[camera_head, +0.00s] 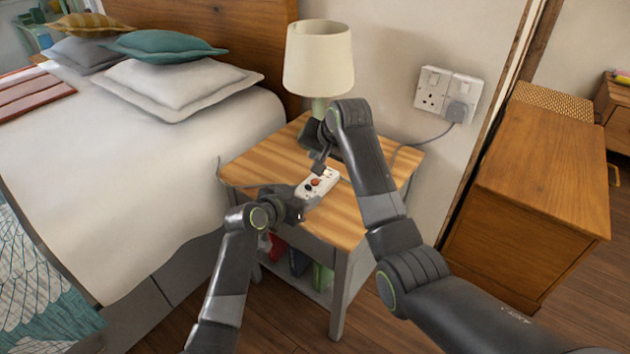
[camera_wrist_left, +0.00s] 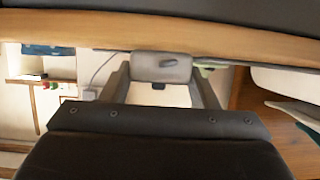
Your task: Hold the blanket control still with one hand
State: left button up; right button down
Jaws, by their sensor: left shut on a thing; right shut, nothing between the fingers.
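The blanket control (camera_head: 316,185) is a small white handset with an orange-red button and a dark button on its upper face. It is at the bedside table's top. My left gripper (camera_head: 303,194) is shut on its near left end. In the left wrist view the control (camera_wrist_left: 162,67) shows end-on as a pale block between the two fingers. My right gripper (camera_head: 319,168) is shut and empty, pointing down just above the control's far end. I cannot tell whether its tips touch the control.
The striped wooden bedside table (camera_head: 258,165) carries a lamp (camera_head: 318,58) at the back. A cable (camera_head: 407,148) runs from the wall socket (camera_head: 447,92) behind my right arm. The bed (camera_head: 130,170) stands left, a wooden cabinet (camera_head: 545,165) right. Items sit on the lower shelf.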

pick_arm(q)
jog(key=o, duration=1.1)
jog(key=shift+o, duration=0.2)
jog(key=shift+a, duration=0.1)
